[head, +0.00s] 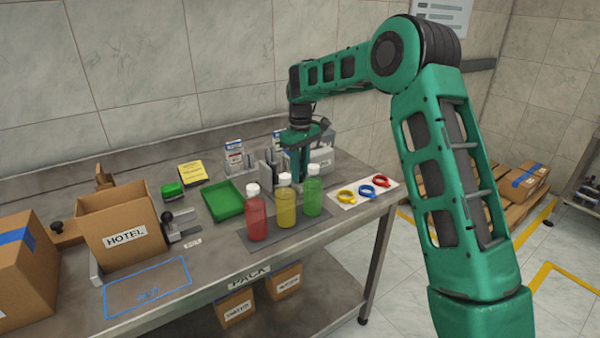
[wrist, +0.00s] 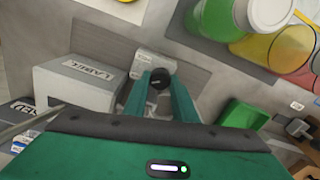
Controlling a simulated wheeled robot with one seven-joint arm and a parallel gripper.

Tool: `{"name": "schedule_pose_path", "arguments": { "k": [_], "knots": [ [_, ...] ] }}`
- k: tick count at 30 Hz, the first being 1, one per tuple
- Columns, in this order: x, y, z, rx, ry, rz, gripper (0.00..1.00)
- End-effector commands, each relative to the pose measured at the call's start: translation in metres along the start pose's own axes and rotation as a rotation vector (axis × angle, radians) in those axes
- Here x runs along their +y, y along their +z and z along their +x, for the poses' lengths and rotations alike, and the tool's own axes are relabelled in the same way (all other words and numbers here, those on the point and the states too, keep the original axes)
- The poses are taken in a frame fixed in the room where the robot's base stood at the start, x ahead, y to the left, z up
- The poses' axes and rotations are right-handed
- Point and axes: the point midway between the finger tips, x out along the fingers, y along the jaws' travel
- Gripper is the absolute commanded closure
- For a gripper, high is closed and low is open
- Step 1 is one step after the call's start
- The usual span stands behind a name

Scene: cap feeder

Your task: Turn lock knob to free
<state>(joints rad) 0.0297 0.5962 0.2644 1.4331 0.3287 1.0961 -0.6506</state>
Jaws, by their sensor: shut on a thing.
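My gripper (wrist: 159,77) points down at the back of the table, with its two fingers closed on a round black knob (wrist: 158,80). The knob sits in front of a small light-grey block (wrist: 154,64) in the wrist view, one finger on each side of it. In the head view, my gripper (head: 298,165) is behind the bottles, and the knob is hidden there. I cannot tell from these frames which way the lock is turned.
A red bottle (head: 256,218), a yellow bottle (head: 286,206) and a green bottle (head: 313,195) stand close in front of my gripper. A grey box (wrist: 78,82) is beside it. A green tray (head: 222,201) lies left, and coloured rings (head: 367,190) lie right.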

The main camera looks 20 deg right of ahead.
Motion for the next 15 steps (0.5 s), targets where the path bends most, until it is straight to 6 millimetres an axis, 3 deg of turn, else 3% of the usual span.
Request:
{"name": "schedule_pose_path", "arguments": {
  "k": [15],
  "knots": [
    [0.0031,-0.0007,-0.0015,0.005,0.007,0.379,0.98]
  ]
}}
